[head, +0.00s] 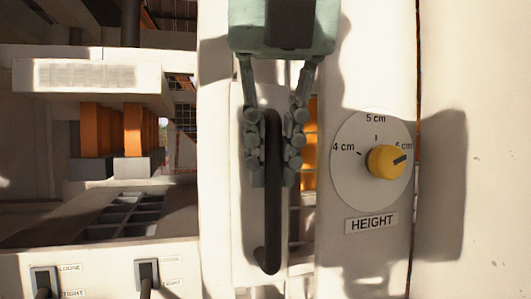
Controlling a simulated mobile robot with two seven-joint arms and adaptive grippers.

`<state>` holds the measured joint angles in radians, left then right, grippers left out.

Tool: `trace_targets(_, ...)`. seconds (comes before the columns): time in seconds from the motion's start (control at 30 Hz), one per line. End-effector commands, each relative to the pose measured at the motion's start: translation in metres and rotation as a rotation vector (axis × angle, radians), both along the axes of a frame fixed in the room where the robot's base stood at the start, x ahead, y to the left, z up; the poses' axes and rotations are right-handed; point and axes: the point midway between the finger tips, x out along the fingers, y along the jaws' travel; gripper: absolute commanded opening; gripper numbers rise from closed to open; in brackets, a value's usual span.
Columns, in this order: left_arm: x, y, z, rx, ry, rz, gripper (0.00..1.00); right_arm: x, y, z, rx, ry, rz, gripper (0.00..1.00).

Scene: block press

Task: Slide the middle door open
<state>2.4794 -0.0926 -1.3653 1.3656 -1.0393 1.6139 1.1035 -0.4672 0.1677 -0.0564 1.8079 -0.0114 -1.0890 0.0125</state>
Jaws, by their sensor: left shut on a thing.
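The middle door (247,222) is a narrow white panel at the centre of the head view, with a long dark upright handle (272,215) on it. My left gripper (272,150) comes down from the top and is shut on the handle, one finger on each side of its upper part. A narrow gap to the right of the door shows orange (310,140) and a dark grid behind. My fingers hide part of the door and the gap. My right gripper is not in view.
Right of the gap, a white panel carries a yellow height knob (385,162) on a round dial and a HEIGHT label (371,222). At left are orange blocks (97,130) in an open bay and two LOOSE/TIGHT switches (147,271) at lower left.

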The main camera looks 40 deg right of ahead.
Motion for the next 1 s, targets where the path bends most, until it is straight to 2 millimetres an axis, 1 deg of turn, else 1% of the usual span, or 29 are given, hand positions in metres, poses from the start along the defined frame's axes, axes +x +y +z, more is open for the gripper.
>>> trace_targets(0.17, 0.0, -0.001, 0.001, -0.004, 0.0, 0.0, 0.0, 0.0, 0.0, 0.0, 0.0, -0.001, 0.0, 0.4)
trace_targets(0.2, 0.0, 0.0, 0.001, -0.004, 0.0, 0.0, 0.18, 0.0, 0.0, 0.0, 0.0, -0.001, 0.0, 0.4)
trace_targets(0.33, 0.0, 0.0, 0.001, -0.003, -0.001, 0.0, 0.35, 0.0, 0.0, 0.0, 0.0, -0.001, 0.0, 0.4)
trace_targets(0.37, 0.0, 0.0, 0.001, -0.003, -0.001, 0.0, 0.36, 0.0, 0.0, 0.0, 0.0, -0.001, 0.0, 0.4)
trace_targets(0.67, -0.001, 0.0, 0.003, -0.002, -0.001, 0.001, 0.36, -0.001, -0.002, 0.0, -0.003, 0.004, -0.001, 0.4)
trace_targets(0.77, -0.004, 0.002, 0.012, -0.004, -0.003, -0.001, 0.36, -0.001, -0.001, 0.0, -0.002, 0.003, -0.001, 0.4)
trace_targets(1.0, -0.017, 0.009, 0.049, -0.004, -0.001, 0.001, 0.36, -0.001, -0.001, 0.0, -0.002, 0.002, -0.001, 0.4)
